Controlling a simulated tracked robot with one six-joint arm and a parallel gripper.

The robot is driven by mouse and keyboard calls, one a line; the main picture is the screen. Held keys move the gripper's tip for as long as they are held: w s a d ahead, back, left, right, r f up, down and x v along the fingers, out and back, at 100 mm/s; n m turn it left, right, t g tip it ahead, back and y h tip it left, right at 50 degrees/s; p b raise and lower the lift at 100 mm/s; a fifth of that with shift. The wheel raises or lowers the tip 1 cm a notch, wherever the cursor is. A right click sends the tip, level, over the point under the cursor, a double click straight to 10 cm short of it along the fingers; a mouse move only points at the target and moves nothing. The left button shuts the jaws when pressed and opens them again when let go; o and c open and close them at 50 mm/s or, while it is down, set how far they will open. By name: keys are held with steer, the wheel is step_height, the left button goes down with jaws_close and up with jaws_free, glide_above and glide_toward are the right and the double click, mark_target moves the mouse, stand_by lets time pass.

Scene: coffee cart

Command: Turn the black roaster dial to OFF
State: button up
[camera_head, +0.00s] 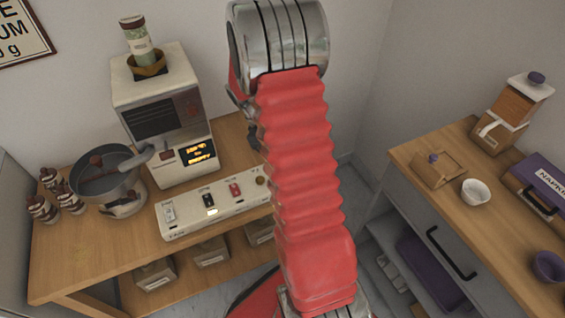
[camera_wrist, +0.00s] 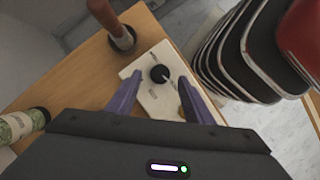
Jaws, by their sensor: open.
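The black roaster dial (camera_wrist: 160,73) is a round knob with a pale pointer mark toward its lower right. It sits on a white panel (camera_wrist: 151,58) in the wrist view. My gripper (camera_wrist: 160,80) has two purple fingers, open, one on each side of the dial in the picture. The fingers look apart from it; I cannot tell their height above it. In the head view my red arm covers the middle, and I cannot make out the dial there. The cream roaster (camera_head: 160,110) stands on the left table, with a lit orange display.
A white switch panel (camera_head: 190,229) lies along the table's front. A metal pot (camera_head: 125,200) and small bottles (camera_head: 42,209) stand left. A brown-handled object (camera_wrist: 106,17) stands near the dial panel. A wooden counter (camera_head: 415,158) is at the right.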

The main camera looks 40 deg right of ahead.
steer(key=v, duration=1)
steer(key=shift+r, duration=0.25)
steer(key=shift+w, duration=0.15)
steer(key=s+a+r+m+t, duration=0.2)
steer(key=s+a+r, duration=0.3)
steer(key=a, duration=0.3)
steer(key=s+a+r+m+t+y, duration=0.1)
steer(key=s+a+r+t, duration=0.3)
steer(key=a, duration=0.4)
steer(key=s+a+r+m+t+y, duration=0.1)
steer(key=s+a+r+m+t, duration=0.2)
steer(key=s+a+r, duration=0.3)
steer(key=s+a, duration=0.1)
steer(key=a, duration=0.2)
steer(key=shift+s+t, duration=0.2)
steer(key=shift+t, duration=0.1)
